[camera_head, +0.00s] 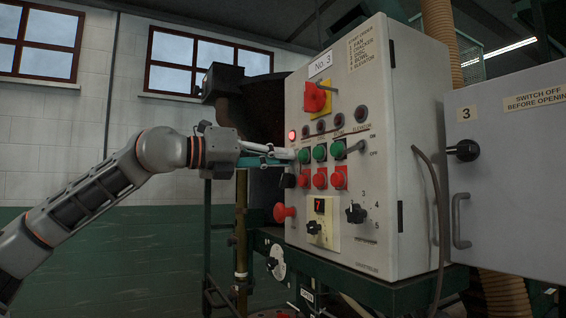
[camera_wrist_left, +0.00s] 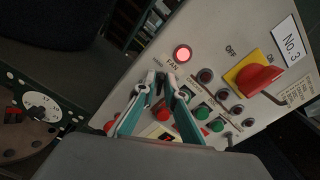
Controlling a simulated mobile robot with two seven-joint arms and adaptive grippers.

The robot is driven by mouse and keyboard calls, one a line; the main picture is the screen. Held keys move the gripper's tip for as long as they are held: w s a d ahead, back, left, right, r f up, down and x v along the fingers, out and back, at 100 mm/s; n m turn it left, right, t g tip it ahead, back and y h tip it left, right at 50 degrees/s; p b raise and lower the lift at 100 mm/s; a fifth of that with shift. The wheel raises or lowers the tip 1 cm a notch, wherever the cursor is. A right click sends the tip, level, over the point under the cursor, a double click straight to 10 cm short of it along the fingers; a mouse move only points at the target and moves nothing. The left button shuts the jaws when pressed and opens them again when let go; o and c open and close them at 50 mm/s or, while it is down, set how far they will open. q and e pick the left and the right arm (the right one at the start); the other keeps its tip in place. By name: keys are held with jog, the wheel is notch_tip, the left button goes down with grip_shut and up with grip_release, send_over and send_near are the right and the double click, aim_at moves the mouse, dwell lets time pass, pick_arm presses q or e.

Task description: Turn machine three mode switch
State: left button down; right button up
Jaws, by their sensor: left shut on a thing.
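The grey control panel of machine No. 3 (camera_head: 350,100) stands right of centre in the head view. My left gripper (camera_head: 290,156) reaches it from the left, its fingertips at the panel face below the lit red fan lamp (camera_head: 291,135). In the left wrist view my left gripper (camera_wrist_left: 170,82) is closed around a small control under the fan lamp (camera_wrist_left: 183,54). The fingers hide that control, so I cannot tell its kind. A black knob (camera_head: 356,213) marked 3, 4, 5 and another black knob (camera_head: 314,227) sit lower on the panel. My right gripper is out of view.
Green buttons (camera_head: 320,152) and red buttons (camera_head: 320,178) lie beside my left fingers. A red stop button (camera_head: 283,212) protrudes below. A red rotary switch (camera_head: 316,98) sits above. An open grey door (camera_head: 510,170) stands at the right, with a hanging cable (camera_head: 430,200) before it.

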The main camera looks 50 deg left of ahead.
pick_arm(q)
jog(key=shift+r, duration=0.1)
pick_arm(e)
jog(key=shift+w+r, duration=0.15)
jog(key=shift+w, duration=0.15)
pick_arm(q)
jog(key=c, duration=2.3)
grip_release()
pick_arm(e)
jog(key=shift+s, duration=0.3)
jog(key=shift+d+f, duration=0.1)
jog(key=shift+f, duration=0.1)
pick_arm(q)
jog(key=shift+v, duration=6.05)
